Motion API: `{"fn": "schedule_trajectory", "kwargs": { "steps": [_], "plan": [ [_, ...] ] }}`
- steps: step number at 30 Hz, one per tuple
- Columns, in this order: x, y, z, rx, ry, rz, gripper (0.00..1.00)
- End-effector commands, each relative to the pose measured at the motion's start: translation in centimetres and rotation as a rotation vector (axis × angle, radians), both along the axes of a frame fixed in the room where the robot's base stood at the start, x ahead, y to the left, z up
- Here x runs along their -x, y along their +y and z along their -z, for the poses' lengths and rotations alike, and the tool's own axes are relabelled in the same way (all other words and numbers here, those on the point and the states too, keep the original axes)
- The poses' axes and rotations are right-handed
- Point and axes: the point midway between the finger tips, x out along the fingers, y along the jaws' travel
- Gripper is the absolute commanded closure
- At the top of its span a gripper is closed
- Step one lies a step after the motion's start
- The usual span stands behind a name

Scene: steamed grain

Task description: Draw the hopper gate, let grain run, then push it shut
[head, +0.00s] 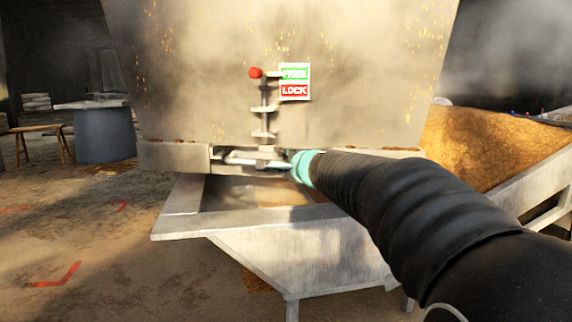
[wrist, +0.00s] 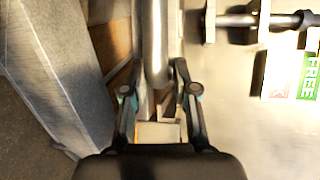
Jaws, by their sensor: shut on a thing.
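The hopper (head: 290,30) is a large worn metal bin. Its vertical latch rod ends in a red knob (head: 255,73), level with the green FREE half of the sign (head: 295,73), above red LOCK. The gate's pale handle bar (head: 242,157) runs along the hopper's lower edge. My gripper (head: 297,160) reaches it from the right. In the wrist view, my gripper (wrist: 158,80) is shut on the rounded metal handle bar (wrist: 154,40), which lies between the fingers. The fingertips are partly hidden in the head view. I cannot tell how far the gate is drawn.
A metal trough (head: 180,228) on legs stands below the hopper, with brownish material inside. A grain heap (head: 475,145) lies at the right behind a sloping metal frame. A grey drum (head: 105,135) and a wooden stool (head: 38,130) stand at the left. The left floor is mostly clear.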

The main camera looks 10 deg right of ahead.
Motion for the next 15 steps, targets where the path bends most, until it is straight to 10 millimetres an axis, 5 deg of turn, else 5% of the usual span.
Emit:
{"fn": "schedule_trajectory", "kwargs": {
  "steps": [15],
  "plan": [
    [6.2,1.4,0.6,-0.002,0.009,0.001,1.0]
  ]
}}
